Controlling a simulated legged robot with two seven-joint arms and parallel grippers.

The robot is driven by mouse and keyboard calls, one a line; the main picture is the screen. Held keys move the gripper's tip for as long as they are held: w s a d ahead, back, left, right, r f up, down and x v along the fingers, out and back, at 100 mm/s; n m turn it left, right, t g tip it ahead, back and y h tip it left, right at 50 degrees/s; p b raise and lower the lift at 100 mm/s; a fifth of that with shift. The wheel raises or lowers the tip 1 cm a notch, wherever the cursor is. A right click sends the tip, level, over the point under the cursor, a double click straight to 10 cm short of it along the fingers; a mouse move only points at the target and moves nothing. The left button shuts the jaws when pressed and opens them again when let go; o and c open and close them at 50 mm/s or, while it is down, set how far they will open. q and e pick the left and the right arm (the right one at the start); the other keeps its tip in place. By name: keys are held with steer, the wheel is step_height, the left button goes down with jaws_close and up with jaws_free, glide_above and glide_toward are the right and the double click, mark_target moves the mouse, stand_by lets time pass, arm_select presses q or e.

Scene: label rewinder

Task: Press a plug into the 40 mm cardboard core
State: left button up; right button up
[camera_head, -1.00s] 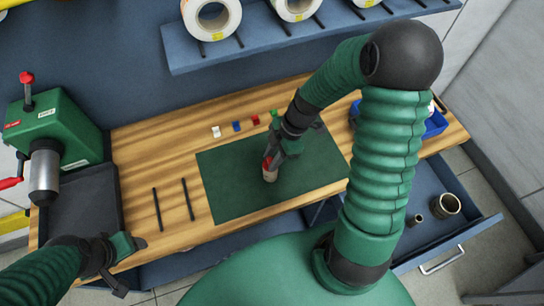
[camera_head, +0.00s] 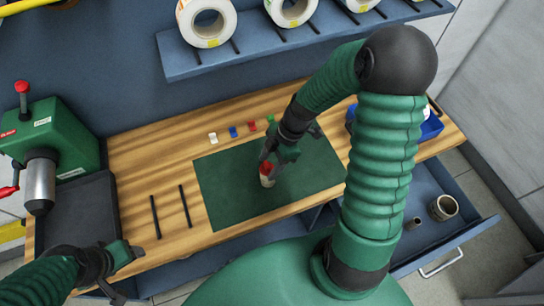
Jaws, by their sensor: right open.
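A small tan cardboard core (camera_head: 267,182) stands on the green mat (camera_head: 225,194). A red plug (camera_head: 266,167) shows at its top; how deep it sits I cannot tell. My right gripper (camera_head: 271,160) is open just above and behind the core, close to the red plug. Whether its fingers touch the plug is unclear. Several small pieces lie in a row behind the mat: white (camera_head: 213,138), blue (camera_head: 233,132), red (camera_head: 253,126) and green (camera_head: 271,119). My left gripper (camera_head: 122,272) is open and empty at the front left edge of the bench.
A green machine (camera_head: 55,135) with a metal spindle stands at the left. Label rolls (camera_head: 208,20) sit on a blue shelf at the back. An open drawer (camera_head: 470,225) at the right holds larger and smaller cores (camera_head: 443,208). Two dark slots mark the wood left of the mat.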

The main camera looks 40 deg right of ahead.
steer(key=v, duration=1.7)
steer(key=s+a+f+m+t+h, duration=0.1)
steer(key=s+a+f+m+h, duration=0.2)
steer(key=a+f+m, duration=0.6)
steer(key=a+m+h, duration=0.1)
steer(key=a+m, duration=0.1)
steer(key=m, duration=0.4)
steer(key=shift+a+f+t, duration=0.3)
steer(key=shift+a, duration=0.05)
steer(key=shift+w+d, duration=0.1)
steer(key=shift+d, duration=0.05)
